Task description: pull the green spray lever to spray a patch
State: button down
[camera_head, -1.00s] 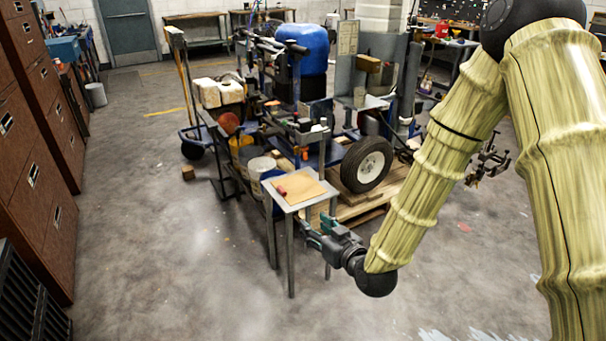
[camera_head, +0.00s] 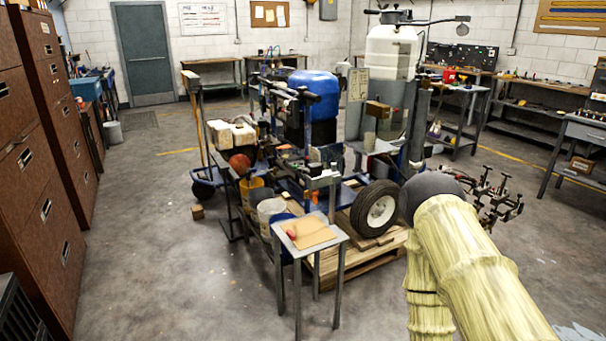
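The line striper shows in the middle of the head view, with a blue tank (camera_head: 316,84) on top, a cluttered metal frame and a black tyre (camera_head: 377,208) at its right. It stands on or behind a wooden pallet (camera_head: 358,262); I cannot tell which. I cannot make out a green spray lever on it at this size. My arm (camera_head: 470,255) rises at the lower right, with its dark joint (camera_head: 430,190) just right of the tyre. My gripper is not in view.
A small metal table (camera_head: 322,248) stands in front of the striper, bearing a brown sheet (camera_head: 307,232) and a red object (camera_head: 291,234). Brown cabinets (camera_head: 45,150) line the left. Grey floor (camera_head: 160,250) is clear between. A clamp-like stand (camera_head: 492,200) is at right.

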aim_at(295, 167)
jog(key=u, duration=0.55)
jog(key=i, duration=1.35)
jog(key=z, duration=0.85)
